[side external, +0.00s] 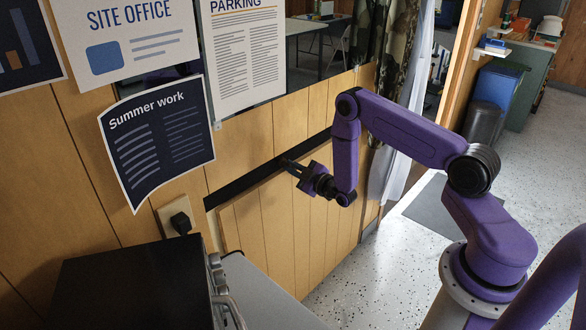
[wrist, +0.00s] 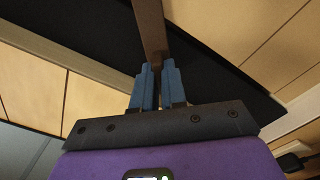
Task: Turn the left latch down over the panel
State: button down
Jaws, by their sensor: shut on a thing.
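A wooden panel (side external: 265,222) stands at the wall under a long dark gap (side external: 232,188) in the side external view. My gripper (side external: 288,164) is at this gap, near its right part. In the wrist view a brown bar, which looks like the latch (wrist: 150,30), runs from the top edge down to my gripper (wrist: 159,70). The blue fingers are shut on the bar's near end. The dark gap (wrist: 205,75) spreads behind the fingers. In the side external view the latch is too small or hidden behind my gripper, so I cannot tell its angle there.
A dark box-shaped appliance (side external: 135,285) and a grey surface (side external: 265,290) stand at the lower left, near a wall socket with a plug (side external: 180,221). Posters, one the Summer work sheet (side external: 157,140), hang above. Open floor (side external: 375,265) lies right of the wall.

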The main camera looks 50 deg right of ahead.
jog(key=shift+w+r+m, duration=0.15)
jog(key=shift+w+m, duration=0.2)
jog(key=shift+m, duration=0.55)
